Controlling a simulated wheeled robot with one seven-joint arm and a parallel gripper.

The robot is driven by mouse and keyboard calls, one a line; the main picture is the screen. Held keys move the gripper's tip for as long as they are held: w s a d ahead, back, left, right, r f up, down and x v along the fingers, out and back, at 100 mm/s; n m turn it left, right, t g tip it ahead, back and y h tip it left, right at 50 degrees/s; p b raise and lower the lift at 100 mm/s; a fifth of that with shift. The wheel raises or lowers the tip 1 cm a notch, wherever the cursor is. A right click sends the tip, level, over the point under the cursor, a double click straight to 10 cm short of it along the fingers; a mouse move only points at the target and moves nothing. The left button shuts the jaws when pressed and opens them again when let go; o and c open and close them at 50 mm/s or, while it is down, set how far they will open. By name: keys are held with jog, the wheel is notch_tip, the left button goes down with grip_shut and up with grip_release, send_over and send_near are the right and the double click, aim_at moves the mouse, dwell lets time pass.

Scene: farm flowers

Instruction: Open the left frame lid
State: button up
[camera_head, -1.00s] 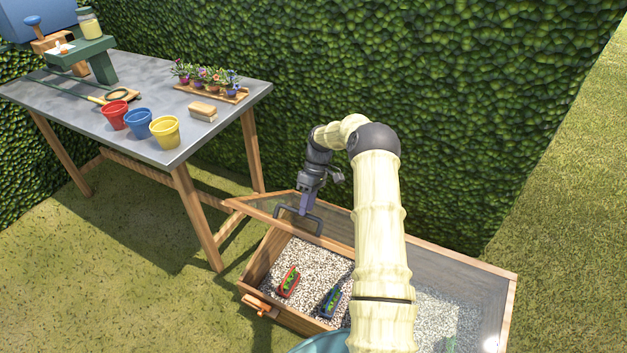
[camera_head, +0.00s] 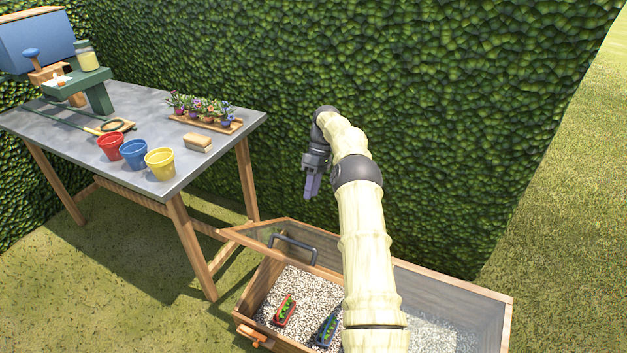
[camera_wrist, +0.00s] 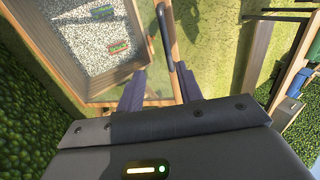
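The left frame lid (camera_head: 262,236), a wood-rimmed clear panel with a dark handle (camera_head: 293,246), stands raised at the back of the wooden frame box (camera_head: 258,284). The box's left part is uncovered, showing gravel. My gripper (camera_head: 311,196) is above the lid handle, apart from it and empty. In the wrist view my gripper's fingers (camera_wrist: 160,88) are spread, with the handle (camera_wrist: 178,55) beyond them. The lid's glass (camera_wrist: 156,82) also shows there. My arm hides the middle of the box.
A red planter (camera_head: 284,310) and a blue planter (camera_head: 328,328) lie on the gravel. The right lid (camera_head: 450,291) covers the right part. A table (camera_head: 75,119) with pots and tools stands at the left. A hedge (camera_head: 430,130) rises close behind the box.

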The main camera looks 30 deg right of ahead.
jog(key=shift+p+v, duration=0.3)
jog(key=shift+v, duration=0.7)
